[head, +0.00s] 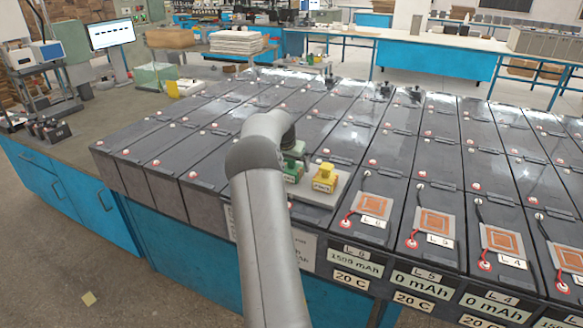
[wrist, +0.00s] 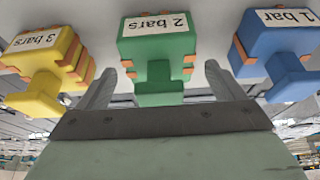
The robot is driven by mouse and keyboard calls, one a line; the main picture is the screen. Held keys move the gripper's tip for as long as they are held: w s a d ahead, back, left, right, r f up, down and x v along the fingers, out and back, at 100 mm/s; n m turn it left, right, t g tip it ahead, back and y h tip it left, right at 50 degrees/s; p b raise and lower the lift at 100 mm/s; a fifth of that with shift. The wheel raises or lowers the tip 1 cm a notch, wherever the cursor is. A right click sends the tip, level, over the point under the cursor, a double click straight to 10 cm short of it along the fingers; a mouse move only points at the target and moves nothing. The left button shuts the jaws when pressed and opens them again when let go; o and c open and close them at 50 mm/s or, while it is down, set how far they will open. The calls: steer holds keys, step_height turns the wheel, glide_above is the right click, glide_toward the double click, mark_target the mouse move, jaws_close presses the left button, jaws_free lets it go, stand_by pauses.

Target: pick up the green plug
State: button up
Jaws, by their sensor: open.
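The green plug (wrist: 158,48), labelled "2 bars", is centred in the wrist view. My gripper (wrist: 159,70) is open, with one finger on each side of the green plug and a visible gap to each. In the head view the green plug (head: 293,173) shows partly behind my arm. My gripper is mostly hidden there by my arm.
A yellow plug (wrist: 45,72), labelled "3 bars", stands to the left and a blue plug (wrist: 275,55), labelled "1 bar", to the right. In the head view the yellow plug (head: 325,178) sits on a pale plate (head: 318,197). Rows of dark batteries (head: 395,140) surround it.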

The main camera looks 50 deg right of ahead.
steer(key=shift+x, duration=0.85)
steer(key=c, duration=1.2)
steer(key=shift+r, duration=0.1)
steer(key=shift+r, duration=0.1)
